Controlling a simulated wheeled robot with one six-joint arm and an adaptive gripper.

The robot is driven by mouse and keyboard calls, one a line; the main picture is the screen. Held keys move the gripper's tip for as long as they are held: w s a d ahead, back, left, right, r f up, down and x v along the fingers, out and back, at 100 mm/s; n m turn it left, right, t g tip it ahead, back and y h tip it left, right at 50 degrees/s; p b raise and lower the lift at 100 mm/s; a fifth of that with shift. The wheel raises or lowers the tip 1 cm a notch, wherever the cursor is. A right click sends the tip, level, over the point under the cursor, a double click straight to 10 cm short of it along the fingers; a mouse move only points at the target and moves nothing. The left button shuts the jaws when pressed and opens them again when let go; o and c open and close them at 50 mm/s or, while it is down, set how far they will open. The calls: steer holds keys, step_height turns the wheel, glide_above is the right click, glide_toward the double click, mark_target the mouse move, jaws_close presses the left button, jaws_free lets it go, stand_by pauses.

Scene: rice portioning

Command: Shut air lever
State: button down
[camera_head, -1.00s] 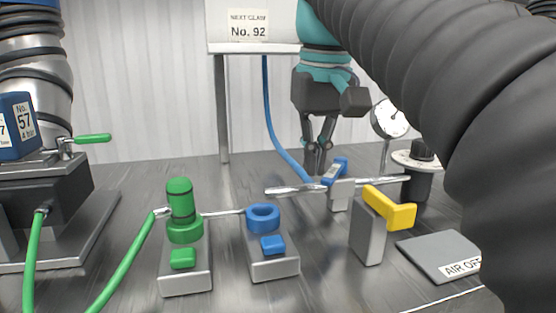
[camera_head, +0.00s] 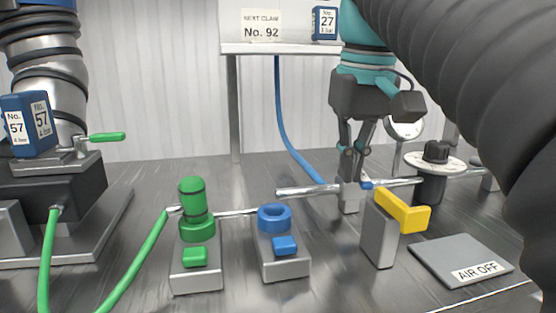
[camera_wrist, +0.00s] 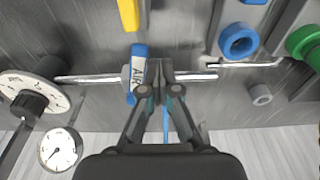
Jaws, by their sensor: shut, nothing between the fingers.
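The air lever is a blue handle with a white "AIR" label (camera_wrist: 138,72) on a valve in a metal pipe (camera_wrist: 95,78). In the wrist view it lies crosswise to the pipe. In the head view my gripper hides most of it, with a small blue part (camera_head: 366,185) showing. My gripper (camera_head: 354,180) is shut and empty, pointing down at the valve. In the wrist view its fingertips (camera_wrist: 160,68) are close beside the lever's right side, over the pipe. I cannot tell whether they touch it.
A yellow handle on a grey block (camera_head: 402,212) stands in front of the valve. An "AIR OFF" plate (camera_head: 445,250) lies to the right. A dial knob (camera_head: 436,155) and round gauge (camera_wrist: 60,150) are near. Green (camera_head: 196,215) and blue (camera_head: 274,218) fittings stand left.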

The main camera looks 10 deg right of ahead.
steer(key=shift+d, duration=0.1)
steer(key=shift+s+d, duration=0.35)
steer(key=shift+d, duration=0.45)
step_height(320, 180, up, 7)
steer(key=a+p, duration=0.1)
steer(key=p, duration=0.2)
steer(key=shift+a+p, duration=0.2)
steer(key=shift+p, duration=0.15)
